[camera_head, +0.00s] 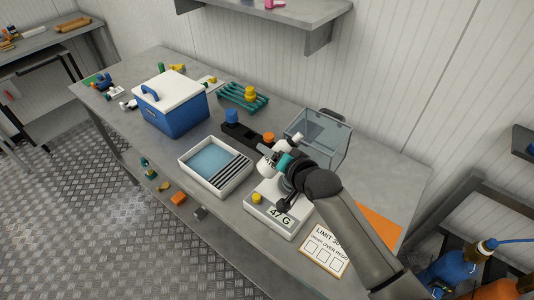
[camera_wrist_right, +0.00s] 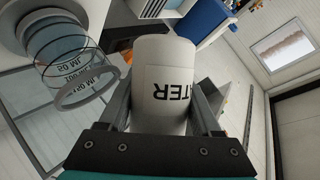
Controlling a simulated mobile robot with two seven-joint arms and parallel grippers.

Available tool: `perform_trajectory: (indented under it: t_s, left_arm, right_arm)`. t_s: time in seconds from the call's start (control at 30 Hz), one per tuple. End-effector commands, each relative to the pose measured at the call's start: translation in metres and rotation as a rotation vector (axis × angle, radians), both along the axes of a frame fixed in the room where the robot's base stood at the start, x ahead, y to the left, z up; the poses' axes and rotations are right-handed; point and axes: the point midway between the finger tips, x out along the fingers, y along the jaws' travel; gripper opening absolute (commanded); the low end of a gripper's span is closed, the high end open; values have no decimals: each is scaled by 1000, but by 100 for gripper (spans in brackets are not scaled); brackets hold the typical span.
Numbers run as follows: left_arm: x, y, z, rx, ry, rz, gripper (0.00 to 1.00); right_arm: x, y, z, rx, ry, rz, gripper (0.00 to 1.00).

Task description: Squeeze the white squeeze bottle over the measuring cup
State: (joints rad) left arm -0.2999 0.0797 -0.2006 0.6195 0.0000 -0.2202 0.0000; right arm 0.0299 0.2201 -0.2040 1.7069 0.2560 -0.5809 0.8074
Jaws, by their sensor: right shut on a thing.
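The white squeeze bottle (camera_wrist_right: 165,75) with dark lettering ending in "TER" sits between the two fingers of my right gripper (camera_wrist_right: 165,110) in the wrist view. The gripper is shut on it. In the head view my right gripper (camera_head: 275,160) holds the bottle above the back of the scale (camera_head: 270,222), which reads about 47 G. The clear measuring cup (camera_wrist_right: 68,68) with ML marks shows left of the bottle in the wrist view, apart from it. In the head view I cannot make out the cup. The bottle's nozzle is not clear. My left gripper is not in view.
A clear-walled box (camera_head: 325,138) stands just behind the gripper. A white tray (camera_head: 207,182) with blue and striped contents is left of the scale. A limit card (camera_head: 325,250) lies in front. A blue cooler (camera_head: 170,112) and green rack (camera_head: 240,98) stand farther back.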

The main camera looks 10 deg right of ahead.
Motion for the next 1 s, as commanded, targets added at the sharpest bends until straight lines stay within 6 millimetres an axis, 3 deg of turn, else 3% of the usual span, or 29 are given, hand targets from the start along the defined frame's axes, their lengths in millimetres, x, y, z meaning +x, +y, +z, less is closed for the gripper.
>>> perform_trajectory:
  t_s: [0.17, 0.3, 1.0]
  left_arm:
    - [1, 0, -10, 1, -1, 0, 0]
    - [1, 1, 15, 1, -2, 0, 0]
    - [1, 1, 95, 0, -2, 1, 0]
  right_arm:
    - [2, -9, -1, -168, -26, 0, 51]
    - [2, -15, 20, -227, -31, -8, 51]
    - [7, -49, 102, -598, -64, -55, 51]
